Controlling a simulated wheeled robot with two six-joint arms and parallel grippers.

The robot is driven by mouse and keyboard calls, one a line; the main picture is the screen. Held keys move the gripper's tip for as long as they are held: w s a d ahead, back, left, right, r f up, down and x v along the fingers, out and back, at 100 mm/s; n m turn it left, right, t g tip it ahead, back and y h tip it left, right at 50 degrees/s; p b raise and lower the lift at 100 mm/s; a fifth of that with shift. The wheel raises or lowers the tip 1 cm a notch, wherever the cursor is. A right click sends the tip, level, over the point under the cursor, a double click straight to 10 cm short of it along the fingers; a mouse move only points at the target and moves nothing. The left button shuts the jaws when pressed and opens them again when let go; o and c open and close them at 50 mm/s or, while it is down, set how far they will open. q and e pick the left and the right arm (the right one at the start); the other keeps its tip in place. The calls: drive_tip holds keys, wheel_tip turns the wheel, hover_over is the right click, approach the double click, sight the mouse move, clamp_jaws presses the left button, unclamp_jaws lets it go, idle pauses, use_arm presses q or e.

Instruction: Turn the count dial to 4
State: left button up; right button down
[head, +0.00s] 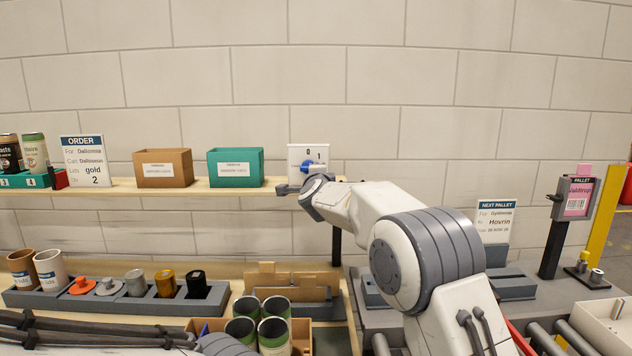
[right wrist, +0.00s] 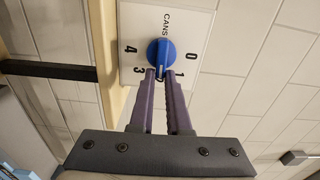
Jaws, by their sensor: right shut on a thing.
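The count dial is a white plate (head: 295,154) with a blue knob (head: 308,168), standing at the right end of the upper shelf. In the right wrist view the plate (right wrist: 197,25) reads CANS, with 0, 1, 3 and 4 around the blue knob (right wrist: 161,52). A mark between 1 and 3 is partly hidden at the fingertips. The knob's bar lies along the fingers, toward that mark between 3 and 1. My right gripper (right wrist: 160,73) is shut on the knob, its two purple fingers at the bar's near end. My left gripper is out of view.
A teal box (head: 236,168), a brown box (head: 163,168) and an order card (head: 86,160) stand left of the dial on the upper shelf (head: 120,188). Below are a grey rack (head: 60,300) and several open cans (head: 275,306). Bare wall lies behind.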

drive_tip(key=shift+a+f+m+b, duration=0.4)
drive_tip(key=shift+m+b, duration=1.05)
drive_tip(key=shift+m, duration=1.6)
drive_tip(key=shift+a+f+m+b, duration=0.4)
drive_tip(key=shift+m+b, duration=1.1)
drive_tip(key=shift+m, duration=1.5)
drive_tip(key=shift+a+f+m+b, duration=0.35)
drive_tip(key=shift+m+b, duration=1.1)
drive_tip(key=shift+m, duration=1.6)
drive_tip(key=shift+f, duration=0.1)
drive_tip(key=c, duration=0.9)
unclamp_jaws()
